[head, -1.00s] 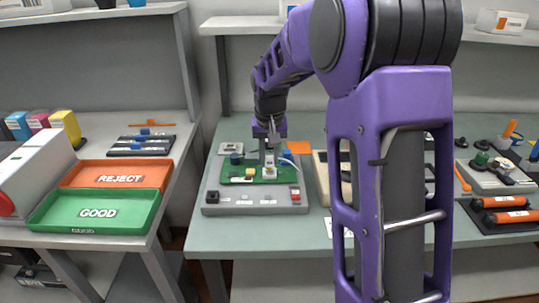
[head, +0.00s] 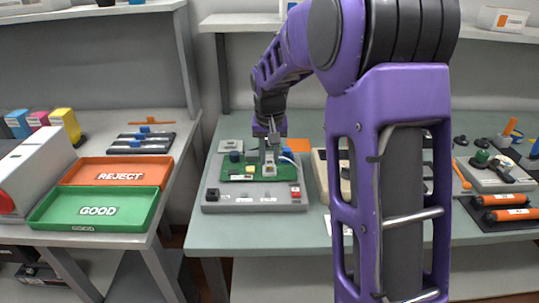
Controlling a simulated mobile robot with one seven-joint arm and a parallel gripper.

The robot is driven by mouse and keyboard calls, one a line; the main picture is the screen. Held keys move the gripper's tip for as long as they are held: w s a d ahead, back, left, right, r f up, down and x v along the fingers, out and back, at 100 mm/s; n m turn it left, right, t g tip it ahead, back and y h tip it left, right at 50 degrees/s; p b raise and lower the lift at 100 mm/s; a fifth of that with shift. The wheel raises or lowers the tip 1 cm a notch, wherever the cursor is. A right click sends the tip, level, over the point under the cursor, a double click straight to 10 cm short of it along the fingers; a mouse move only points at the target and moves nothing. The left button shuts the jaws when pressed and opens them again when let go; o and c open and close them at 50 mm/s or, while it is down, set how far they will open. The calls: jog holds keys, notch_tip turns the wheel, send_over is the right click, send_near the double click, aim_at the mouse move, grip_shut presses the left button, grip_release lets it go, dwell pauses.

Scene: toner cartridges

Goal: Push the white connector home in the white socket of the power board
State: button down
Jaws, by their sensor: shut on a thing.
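The green power board (head: 235,176) sits on a grey test fixture (head: 254,206) on the bench, left of my upright arm link. My gripper (head: 268,163) points down over the right part of the board. It is shut on the white connector, which is mostly hidden between the fingers. A white cable (head: 288,158) loops out to the right of the fingertips. The white socket (head: 270,171) shows as a small pale block right at the fingertips. I cannot tell at this size how deep the connector sits in it.
The fixture has a black block (head: 213,194) and a red switch (head: 295,191). An orange REJECT tray (head: 118,169) and green GOOD tray (head: 95,210) lie on the left table. My arm hides part of the bench.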

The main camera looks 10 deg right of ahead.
jog(key=shift+f, duration=0.85)
dwell(0.5)
jog(key=c, duration=0.6)
grip_release()
jog(key=shift+r, duration=0.1)
